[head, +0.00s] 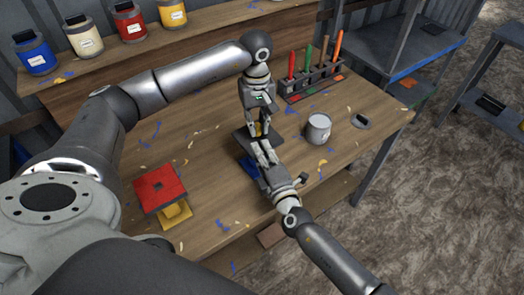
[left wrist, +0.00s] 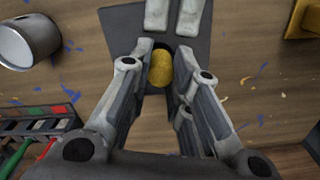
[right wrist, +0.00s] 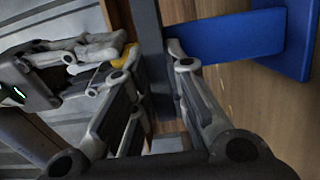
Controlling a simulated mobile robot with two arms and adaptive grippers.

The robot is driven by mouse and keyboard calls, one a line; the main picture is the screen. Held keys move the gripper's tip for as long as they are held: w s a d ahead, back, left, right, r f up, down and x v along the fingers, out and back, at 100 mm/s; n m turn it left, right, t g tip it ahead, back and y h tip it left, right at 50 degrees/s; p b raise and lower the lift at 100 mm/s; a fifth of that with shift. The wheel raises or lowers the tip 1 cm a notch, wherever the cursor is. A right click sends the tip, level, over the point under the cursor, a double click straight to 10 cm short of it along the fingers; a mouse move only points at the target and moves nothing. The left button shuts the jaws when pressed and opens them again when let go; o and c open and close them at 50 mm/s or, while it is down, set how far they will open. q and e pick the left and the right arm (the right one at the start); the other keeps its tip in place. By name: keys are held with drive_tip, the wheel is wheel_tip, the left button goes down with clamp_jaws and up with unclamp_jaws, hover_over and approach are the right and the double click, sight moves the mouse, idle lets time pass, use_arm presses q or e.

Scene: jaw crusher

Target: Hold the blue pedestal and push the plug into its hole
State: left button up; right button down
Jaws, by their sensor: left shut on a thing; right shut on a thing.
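The blue pedestal (head: 249,169) stands on the workbench, with a dark grey top plate (left wrist: 118,24) over a blue stem and base (right wrist: 232,36). My right gripper (head: 263,150) is shut on the edge of that plate, one finger above and one below. The yellow plug (left wrist: 161,68) is between the fingers of my left gripper (head: 258,130), which points down over the plate. The plug also shows against the plate's upper side in the right wrist view (right wrist: 127,56). Fingers hide its lower end and the hole; I cannot tell how deep it sits.
A red-topped yellow pedestal (head: 161,187) stands front left on the workbench (head: 200,150). A grey mug (head: 318,129) is to the right, a tool rack (head: 314,82) behind it. Paint jars line the back shelf (head: 100,58). Scraps litter the bench.

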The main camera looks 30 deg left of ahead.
use_arm(q)
drive_tip(key=shift+f, duration=1.15)
use_arm(e)
drive_tip(key=shift+f, duration=0.1)
idle(1.3)
use_arm(q)
drive_tip(key=o, duration=0.8)
wheel_tip(320, 180, up, 12)
idle(0.4)
use_arm(e)
drive_tip(key=c, duration=1.4)
unclamp_jaws()
